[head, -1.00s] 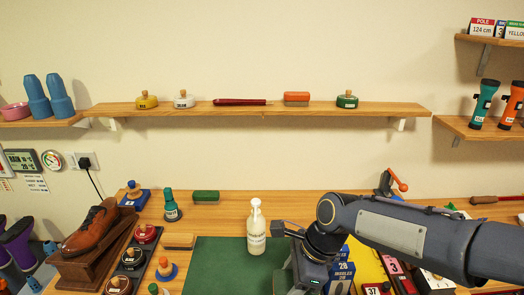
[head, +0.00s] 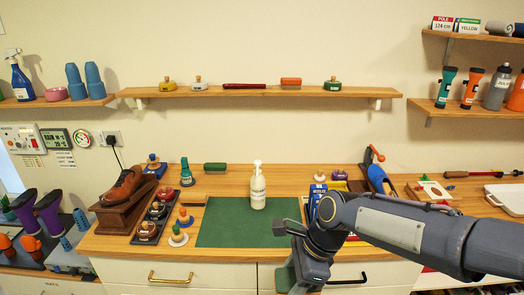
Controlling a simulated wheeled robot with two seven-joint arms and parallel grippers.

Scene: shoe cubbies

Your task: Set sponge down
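My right gripper (head: 290,270) comes in from the right on a grey arm and hangs in front of the counter's front edge. A dark green piece (head: 285,279) shows at its lower end, against the white drawers. It may be a sponge in the gripper, but the fingers are mostly hidden and I cannot tell. My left gripper is not in view.
A white bottle (head: 258,190) stands upright on the mat, which is otherwise mostly clear. A brown shoe on a stand (head: 125,190), tins and brushes crowd the left. A blue-and-orange tool (head: 377,172) stands at the right. A wall shelf (head: 260,92) runs above.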

